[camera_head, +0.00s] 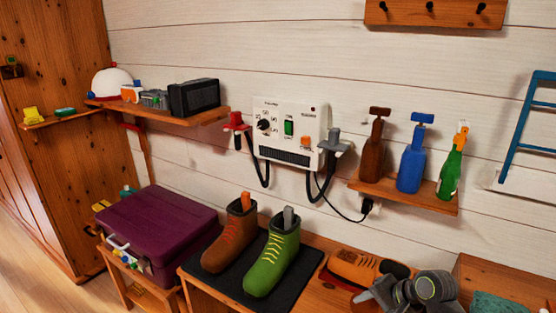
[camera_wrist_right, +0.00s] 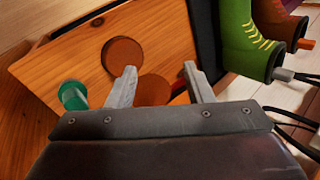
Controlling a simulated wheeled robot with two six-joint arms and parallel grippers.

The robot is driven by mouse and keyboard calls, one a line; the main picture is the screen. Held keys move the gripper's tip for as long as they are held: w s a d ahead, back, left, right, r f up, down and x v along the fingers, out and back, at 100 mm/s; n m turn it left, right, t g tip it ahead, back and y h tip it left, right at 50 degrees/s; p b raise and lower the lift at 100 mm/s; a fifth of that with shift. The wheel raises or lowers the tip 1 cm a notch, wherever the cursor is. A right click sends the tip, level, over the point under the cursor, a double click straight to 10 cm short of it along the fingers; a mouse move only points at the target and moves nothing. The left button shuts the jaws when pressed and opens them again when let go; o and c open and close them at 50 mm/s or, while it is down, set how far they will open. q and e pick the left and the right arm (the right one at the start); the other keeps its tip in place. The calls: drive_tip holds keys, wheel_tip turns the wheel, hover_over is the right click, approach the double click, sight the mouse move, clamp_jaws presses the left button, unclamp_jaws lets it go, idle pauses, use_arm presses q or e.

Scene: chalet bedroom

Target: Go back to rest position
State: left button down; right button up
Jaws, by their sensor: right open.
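My right gripper (camera_head: 366,296) is at the lower right of the head view, in front of the orange-brown shoe on the wooden bench. In the right wrist view the gripper (camera_wrist_right: 158,76) has its two grey fingers apart, with nothing held between them. Beyond the fingers is a wooden panel (camera_wrist_right: 70,55) with dark round openings or discs; I cannot tell which. My left gripper is not in view.
A green boot (camera_head: 271,262) and a brown boot (camera_head: 230,240) stand on a black mat (camera_head: 305,262). A purple suitcase (camera_head: 160,225) is left of them. Bottles stand on a wall shelf (camera_head: 400,193). A wall box (camera_head: 288,128) has hoses. A green knob-like thing (camera_wrist_right: 72,95) is near my right gripper.

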drive_tip(key=a+r+m+t+y, duration=0.6)
drive_tip(key=r+m+t, duration=0.1)
drive_tip(key=r+m, duration=0.15)
drive_tip(key=s+d+r+m+t+h, duration=0.1)
drive_tip(key=s+d+r+m+t, duration=0.25)
drive_tip(key=r+m+t, duration=0.6)
drive_tip(key=s+d+f+m+g+h, duration=0.3)
drive_tip(key=d+m+h, duration=0.55)
drive_tip(key=m, duration=0.65)
drive_tip(key=s+d+f+m+g+h, duration=0.1)
drive_tip(key=s+d+f+m+h, duration=0.5)
drive_tip(key=m, duration=1)
drive_tip(key=s+a+f+m+g+y, duration=0.1)
drive_tip(key=s+a+f+m+g, duration=0.2)
drive_tip(key=s+f+m+g, duration=0.55)
drive_tip(key=s+a+f+m+g+y, duration=0.15)
drive_tip(key=s+f+m+g, duration=0.4)
drive_tip(key=s, duration=0.55)
wheel_tip(320, 180, down, 25)
drive_tip(key=s+d, duration=0.1)
drive_tip(key=s+a+f+g, duration=0.1)
drive_tip(key=s+f+g, duration=0.1)
drive_tip(key=s+f, duration=1.2)
drive_tip(key=shift+s+a+f, duration=0.15)
drive_tip(key=shift+s+f, duration=0.15)
drive_tip(key=shift+f, duration=0.2)
